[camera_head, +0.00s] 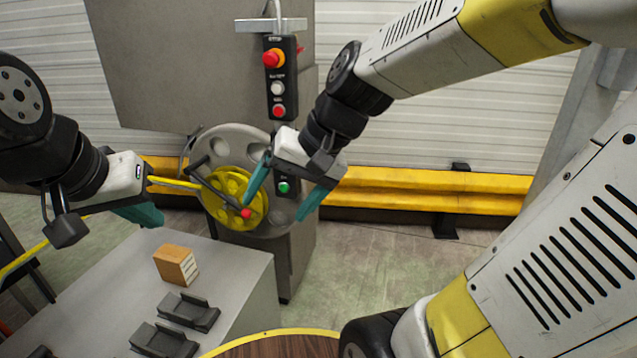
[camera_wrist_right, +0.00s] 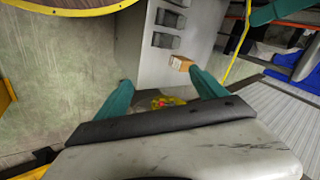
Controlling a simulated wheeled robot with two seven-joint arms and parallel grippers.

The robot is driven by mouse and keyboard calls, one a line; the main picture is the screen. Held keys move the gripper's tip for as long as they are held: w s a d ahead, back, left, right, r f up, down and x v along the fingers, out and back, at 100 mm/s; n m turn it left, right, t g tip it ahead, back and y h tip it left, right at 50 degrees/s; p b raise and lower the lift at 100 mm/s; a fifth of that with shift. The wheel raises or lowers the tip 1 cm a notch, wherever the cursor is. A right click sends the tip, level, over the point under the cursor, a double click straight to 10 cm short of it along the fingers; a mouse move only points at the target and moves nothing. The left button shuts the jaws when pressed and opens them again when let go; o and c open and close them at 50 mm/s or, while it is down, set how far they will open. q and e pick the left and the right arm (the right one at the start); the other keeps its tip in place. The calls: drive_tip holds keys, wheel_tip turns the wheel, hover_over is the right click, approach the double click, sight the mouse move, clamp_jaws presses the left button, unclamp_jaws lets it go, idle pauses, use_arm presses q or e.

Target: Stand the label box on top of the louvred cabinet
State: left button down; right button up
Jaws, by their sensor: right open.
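The label box (camera_head: 176,265), a small orange-brown box with a white printed label on one side, stands on a grey flat-topped unit (camera_head: 240,290) at the lower left. It also shows in the right wrist view (camera_wrist_right: 180,63), just beyond one fingertip in the picture. My right gripper (camera_head: 276,207) is open and empty, in front of the yellow handwheel. My left gripper (camera_head: 140,212) hangs above the far left part of the grey top, apart from the box. Its teal fingers overlap, so its opening is unclear. I cannot identify a louvred cabinet for certain.
Several dark cradles (camera_head: 188,311) sit on the grey top near the box. Behind stands a machine with a yellow handwheel (camera_head: 232,190) and a button panel (camera_head: 280,80). A yellow rail (camera_head: 430,190) runs along the wall. A round wooden top (camera_head: 285,346) is at the bottom.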

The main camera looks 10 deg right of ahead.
drive_tip(key=s+d+r+n+t+h, duration=0.1)
drive_tip(key=s+d+r+t+h, duration=0.1)
drive_tip(key=d, duration=0.6)
drive_tip(key=shift+s+d+r+n+t+h, duration=0.3)
drive_tip(key=shift+s+r+n+t+h, duration=0.15)
drive_tip(key=shift+s+h, duration=0.25)
drive_tip(key=shift+f, duration=0.1)
